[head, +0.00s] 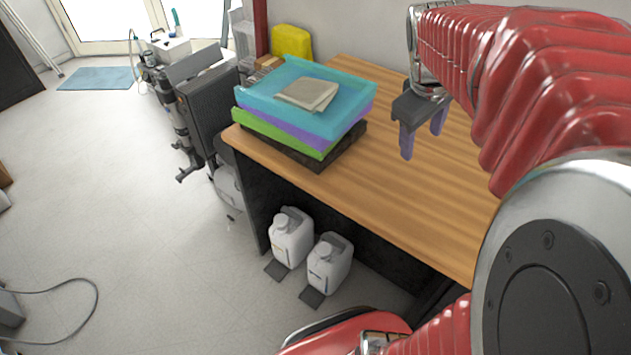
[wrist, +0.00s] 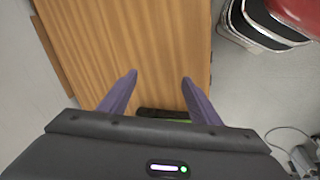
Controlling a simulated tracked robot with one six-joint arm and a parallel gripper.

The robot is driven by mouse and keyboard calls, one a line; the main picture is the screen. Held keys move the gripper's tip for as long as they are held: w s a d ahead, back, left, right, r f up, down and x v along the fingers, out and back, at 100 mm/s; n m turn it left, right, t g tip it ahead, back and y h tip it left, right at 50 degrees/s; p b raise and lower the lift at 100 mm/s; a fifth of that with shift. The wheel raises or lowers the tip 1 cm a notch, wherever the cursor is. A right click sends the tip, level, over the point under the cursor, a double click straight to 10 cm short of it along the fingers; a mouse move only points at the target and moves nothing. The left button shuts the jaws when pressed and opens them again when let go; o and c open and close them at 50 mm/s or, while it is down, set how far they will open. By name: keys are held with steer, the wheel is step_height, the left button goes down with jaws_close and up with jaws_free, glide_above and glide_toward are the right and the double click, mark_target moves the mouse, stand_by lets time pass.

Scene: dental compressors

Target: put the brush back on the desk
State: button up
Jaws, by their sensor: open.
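The wooden desk (head: 430,205) fills the middle right of the head view, and its bare top shows in the wrist view (wrist: 120,40). My gripper (head: 422,146) is above the desk, right of the stacked trays, fingers pointing down. In the wrist view my gripper (wrist: 159,77) has its two purple fingers wide apart, with nothing between them but desk surface beyond. I cannot make out a brush on the desk. A small teal upright object (head: 176,18) stands far back at the upper left; I cannot tell what it is.
Stacked trays in teal (head: 350,97), purple, green and black sit at the desk's left end, with folded cloth or paper (head: 307,93) on top. A yellow container (head: 291,43) stands behind. White jugs (head: 292,238) are on the floor below. The desk's middle is clear.

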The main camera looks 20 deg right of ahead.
steer(key=s+a+m+t+y, duration=0.1)
steer(key=s+a+t, duration=0.1)
steer(key=a, duration=1)
steer(key=s+a+f+m+t+y, duration=0.1)
steer(key=s+a, duration=0.3)
steer(key=a, duration=0.8)
steer(key=shift+s+f+m+t+y, duration=0.25)
steer(key=shift+m+t+y, duration=0.15)
steer(key=shift+t+y, duration=0.15)
steer(key=shift+a, duration=0.1)
steer(key=shift+c, duration=0.3)
